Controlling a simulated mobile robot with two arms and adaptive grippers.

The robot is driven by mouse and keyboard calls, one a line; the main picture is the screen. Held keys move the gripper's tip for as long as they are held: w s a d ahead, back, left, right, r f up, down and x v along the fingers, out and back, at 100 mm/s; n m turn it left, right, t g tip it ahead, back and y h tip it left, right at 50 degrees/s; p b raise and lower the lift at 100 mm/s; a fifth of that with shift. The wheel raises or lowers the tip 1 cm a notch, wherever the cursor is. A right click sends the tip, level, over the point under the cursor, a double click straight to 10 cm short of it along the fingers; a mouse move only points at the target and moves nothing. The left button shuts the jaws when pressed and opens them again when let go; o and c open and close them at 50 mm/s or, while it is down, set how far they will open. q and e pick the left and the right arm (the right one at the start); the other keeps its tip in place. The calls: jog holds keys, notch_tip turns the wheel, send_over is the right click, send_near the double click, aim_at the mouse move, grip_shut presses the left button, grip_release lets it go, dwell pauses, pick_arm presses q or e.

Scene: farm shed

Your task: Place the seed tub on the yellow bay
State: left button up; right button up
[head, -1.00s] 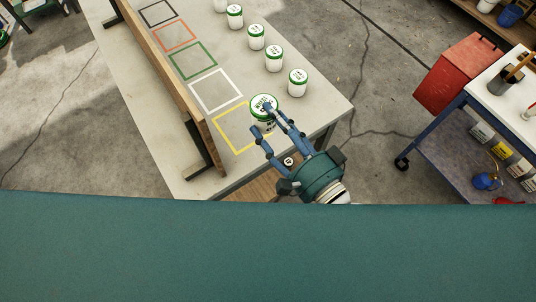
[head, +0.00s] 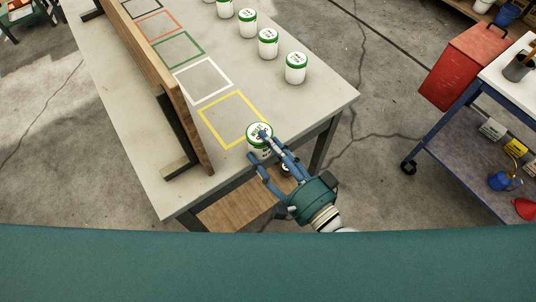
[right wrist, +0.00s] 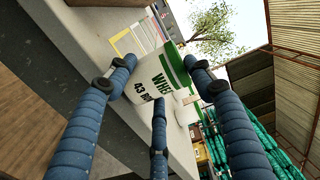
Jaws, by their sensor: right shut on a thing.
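The seed tub (head: 259,131) is white with a green-edged lid. My right gripper (head: 258,147) is shut on it, with its fingers around the sides. The tub is upright in the head view, over the near right corner of the yellow bay (head: 229,118), a yellow outline on the grey table. I cannot tell whether its base touches the table. My left gripper is not in view.
Several similar tubs stand in a row along the table's right side, the nearest being a tub (head: 296,68). White (head: 204,80), green and orange outlines lie beyond the yellow one. A wooden board (head: 165,85) stands upright along the left. A red bin (head: 465,68) and a trolley are at right.

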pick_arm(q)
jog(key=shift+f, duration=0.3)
pick_arm(e)
jog(key=shift+f, duration=0.5)
jog(key=shift+f, duration=0.1)
jog(key=o, duration=0.8)
jog(key=shift+f, duration=0.1)
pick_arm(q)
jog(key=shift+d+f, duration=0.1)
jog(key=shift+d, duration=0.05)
pick_arm(e)
jog(key=o, duration=0.5)
pick_arm(q)
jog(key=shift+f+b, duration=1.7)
jog(key=shift+b, duration=0.15)
pick_arm(e)
jog(key=shift+v, duration=6.05)
